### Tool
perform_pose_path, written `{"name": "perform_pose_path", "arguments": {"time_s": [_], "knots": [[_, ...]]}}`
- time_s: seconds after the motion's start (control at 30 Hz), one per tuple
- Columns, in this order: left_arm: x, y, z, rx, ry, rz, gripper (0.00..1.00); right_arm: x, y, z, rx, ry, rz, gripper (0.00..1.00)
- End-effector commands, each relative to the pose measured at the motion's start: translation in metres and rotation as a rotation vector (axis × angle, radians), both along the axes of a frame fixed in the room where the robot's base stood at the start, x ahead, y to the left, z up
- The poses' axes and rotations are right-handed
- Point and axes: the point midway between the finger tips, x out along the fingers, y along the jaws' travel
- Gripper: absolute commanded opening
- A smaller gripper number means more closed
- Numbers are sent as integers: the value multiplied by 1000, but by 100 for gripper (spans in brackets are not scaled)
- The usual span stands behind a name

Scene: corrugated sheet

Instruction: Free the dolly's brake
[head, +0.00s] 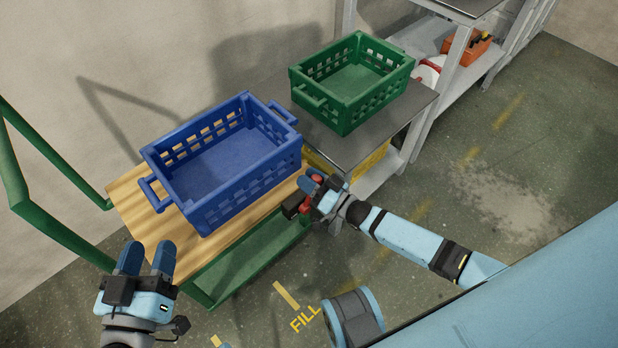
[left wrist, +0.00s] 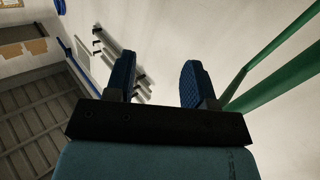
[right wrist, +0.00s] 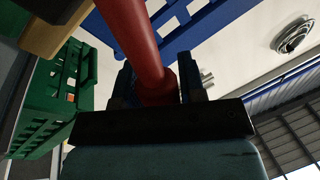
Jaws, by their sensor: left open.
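The dolly has a wooden deck (head: 130,207) and a green frame (head: 255,262), and stands against the wall. A red brake lever (right wrist: 140,35) runs up between the fingers of my right gripper (right wrist: 158,88) in the right wrist view. My right gripper (head: 314,188) is at the dolly's right end in the head view, with the red part beside a dark block (head: 294,206). Its fingers sit against both sides of the red lever and partly hide it. My left gripper (head: 147,259) is open and empty in front of the dolly's left end; its fingers also show apart in the left wrist view (left wrist: 158,85).
A blue crate (head: 245,190) rests on the dolly deck. A green crate (head: 350,115) stands on a grey bench (head: 415,105) close to the dolly's right end. A green push handle (head: 35,140) rises at left. The floor at right is open.

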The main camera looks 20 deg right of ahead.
Motion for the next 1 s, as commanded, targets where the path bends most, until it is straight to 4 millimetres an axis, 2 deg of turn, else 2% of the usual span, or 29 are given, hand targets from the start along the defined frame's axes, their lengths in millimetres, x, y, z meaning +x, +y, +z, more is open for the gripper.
{"name": "perform_pose_path", "arguments": {"time_s": [0.03,0.07,0.1,0.47,0.67,1.0], "knots": [[0,0,0,0,0,0,50,0,0,0,-1,1,-1,49],[0,0,0,0,0,0,50,0,0,0,-2,0,-1,56],[0,0,0,0,0,0,50,0,0,0,-2,0,0,56],[0,0,2,3,2,-1,50,-7,-4,-2,-4,-1,0,56],[1,4,-3,35,41,7,50,-38,-23,-8,-7,3,0,56],[-6,15,-38,105,167,30,50,-98,-60,-22,-3,2,0,56]]}}
